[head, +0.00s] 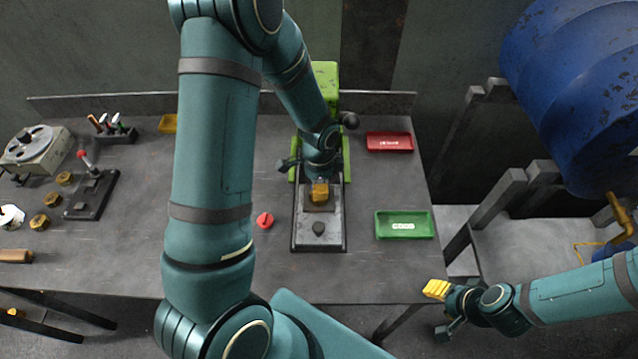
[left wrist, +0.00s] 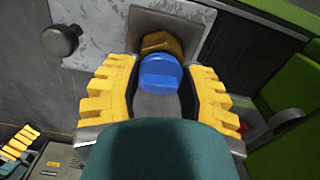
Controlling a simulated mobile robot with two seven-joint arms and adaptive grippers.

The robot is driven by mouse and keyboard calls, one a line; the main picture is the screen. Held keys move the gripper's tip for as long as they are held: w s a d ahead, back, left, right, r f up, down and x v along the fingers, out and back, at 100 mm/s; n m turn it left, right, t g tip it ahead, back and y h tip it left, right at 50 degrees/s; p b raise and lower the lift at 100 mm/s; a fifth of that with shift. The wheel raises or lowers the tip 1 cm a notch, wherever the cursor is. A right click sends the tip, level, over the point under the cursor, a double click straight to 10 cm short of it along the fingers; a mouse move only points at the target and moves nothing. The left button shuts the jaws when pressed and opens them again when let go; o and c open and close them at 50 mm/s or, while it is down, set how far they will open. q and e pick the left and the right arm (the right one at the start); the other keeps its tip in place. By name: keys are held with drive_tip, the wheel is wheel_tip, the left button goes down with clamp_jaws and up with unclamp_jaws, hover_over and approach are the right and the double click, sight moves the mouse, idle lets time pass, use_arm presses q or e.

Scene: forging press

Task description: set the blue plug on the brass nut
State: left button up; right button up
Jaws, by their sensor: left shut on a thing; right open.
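The blue plug (left wrist: 160,74) is between the yellow fingers of my left gripper (left wrist: 160,78) in the left wrist view, and the gripper is shut on it. The brass nut (left wrist: 160,43) shows just beyond the plug, partly covered by it. I cannot tell whether plug and nut touch. In the head view my left gripper (head: 319,190) points down over the grey plate of the green press, and it hides the plug there. My right gripper (head: 436,290) is open and empty, off the table's front right edge.
A dark knob (head: 318,229) stands on the plate's front part. A red part (head: 264,220) lies left of the plate. A red tray (head: 390,142) and a green tray (head: 404,233) are at right. A lever fixture (head: 91,193) and several brass nuts (head: 53,199) are at left.

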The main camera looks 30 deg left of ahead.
use_arm(q)
drive_tip(key=shift+f+b, duration=0.3)
drive_tip(key=shift+f, duration=0.05)
idle(0.4)
drive_tip(key=o, duration=0.7)
drive_tip(key=shift+o, duration=0.2)
drive_tip(key=shift+r+p, duration=1.7)
drive_tip(key=shift+r, duration=0.65)
drive_tip(key=shift+r+p, duration=0.6)
drive_tip(key=shift+r, duration=2.05)
drive_tip(key=shift+w+r, duration=0.1)
